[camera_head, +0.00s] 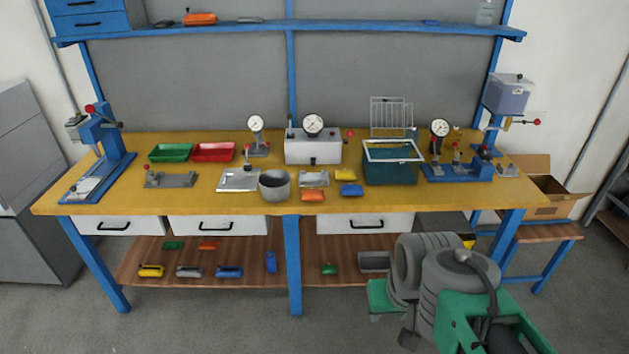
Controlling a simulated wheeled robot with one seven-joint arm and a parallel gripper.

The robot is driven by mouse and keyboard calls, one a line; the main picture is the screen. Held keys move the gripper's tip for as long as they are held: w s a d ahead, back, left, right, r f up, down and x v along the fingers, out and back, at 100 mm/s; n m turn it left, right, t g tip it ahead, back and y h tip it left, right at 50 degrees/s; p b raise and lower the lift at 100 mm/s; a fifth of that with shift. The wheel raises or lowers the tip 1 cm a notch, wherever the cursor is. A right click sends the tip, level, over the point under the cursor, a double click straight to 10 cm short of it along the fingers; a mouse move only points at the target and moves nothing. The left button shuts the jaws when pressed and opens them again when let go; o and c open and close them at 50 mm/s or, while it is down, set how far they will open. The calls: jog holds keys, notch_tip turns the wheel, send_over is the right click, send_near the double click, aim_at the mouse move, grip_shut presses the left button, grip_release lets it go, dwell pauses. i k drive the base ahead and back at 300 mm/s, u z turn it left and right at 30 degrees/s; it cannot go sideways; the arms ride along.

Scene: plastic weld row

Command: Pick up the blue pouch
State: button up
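A small blue pouch (352,190) lies flat on the wooden workbench top (220,203), near its front edge and right of centre. A yellow pouch (345,174) lies just behind it, and an orange pouch (313,196) lies to its left. My gripper (390,311) is low at the right, in front of the bench and well apart from the blue pouch. My folded arm partly hides it, and its fingers do not show clearly.
A teal bin (390,174) with a wire rack stands right of the blue pouch. A grey bowl (274,186) and a gauge box (313,149) stand to the left. Other blue pieces lie on the lower shelf (229,271). The bench front to the right is clear.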

aim_at(350, 190)
jog(key=k, duration=0.55)
jog(key=u, duration=0.6)
jog(key=i, duration=0.45)
jog(key=u, duration=0.85)
jog(key=i, duration=1)
jog(key=z, duration=0.65)
jog(key=i, duration=0.95)
jog(key=z, duration=0.85)
